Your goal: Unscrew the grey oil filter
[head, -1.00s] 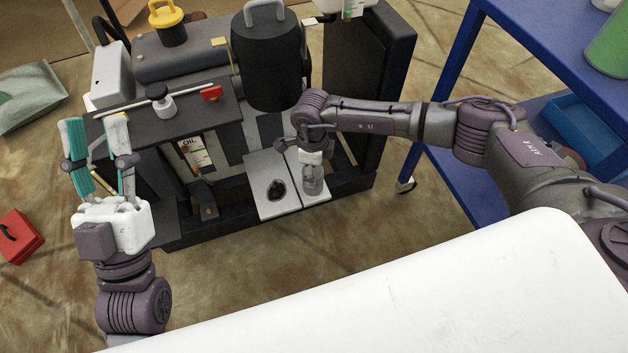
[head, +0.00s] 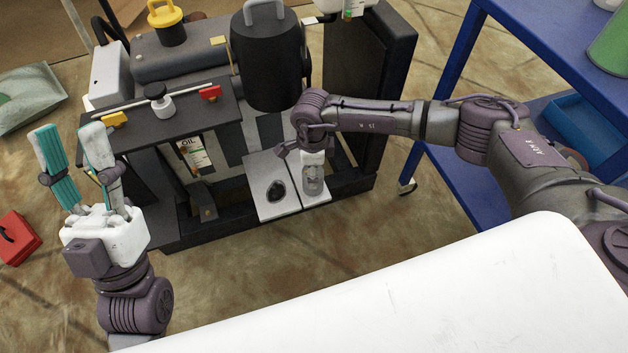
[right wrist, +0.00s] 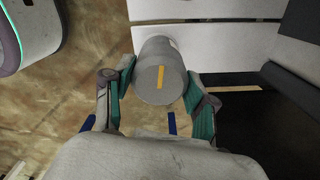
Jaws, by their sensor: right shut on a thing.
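The grey oil filter (right wrist: 160,80) is a grey cylinder with a yellow stripe on the end facing the right wrist camera. My right gripper (right wrist: 161,92) has its teal-padded fingers on both sides of it and is shut on it. In the head view a grey cylinder (head: 313,184) shows below the right wrist, over the white plates; the right fingers are hard to make out there. My left gripper (head: 69,135) is open and empty, fingers pointing up, left of the machine.
The dark machine (head: 262,75) fills the middle, with an oil label and a white plate (head: 272,208) holding a black thing. A blue shelf (head: 455,95) stands at right. A red box (head: 17,241) lies on the floor at left.

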